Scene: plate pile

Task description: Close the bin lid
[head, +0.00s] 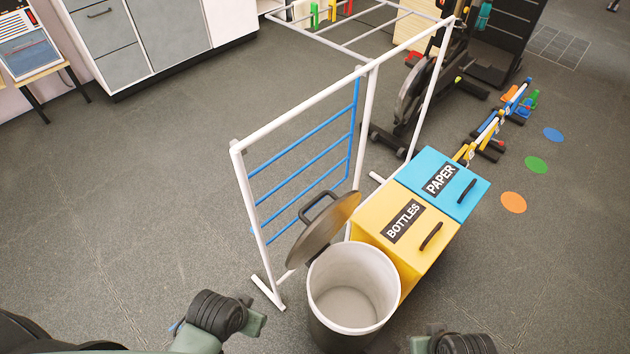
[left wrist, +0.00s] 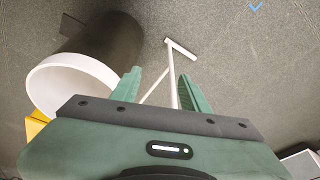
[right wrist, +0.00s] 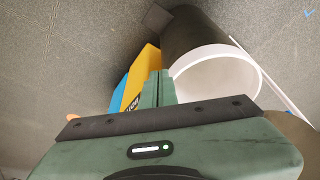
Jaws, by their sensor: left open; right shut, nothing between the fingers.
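The bin (head: 312,297) is a round container with a dark outside and a white inside; it looks empty. Its round lid (head: 322,230) has a dark handle and stands tilted up at the bin's back left edge, leaving the mouth uncovered. The bin also shows in the left wrist view (left wrist: 112,45) and the right wrist view (right wrist: 190,40). My left gripper (left wrist: 158,85) is open and empty, to the left of the bin in the head view. My right gripper (right wrist: 158,88) is shut and empty, near the bin's front right. Neither touches the bin or lid.
A yellow BOTTLES box (head: 400,245) stands close beside the bin on the right, with a blue PAPER box (head: 455,165) behind it. A white frame (head: 245,185) with blue bars (head: 300,175) rises behind the lid. The floor at left is clear.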

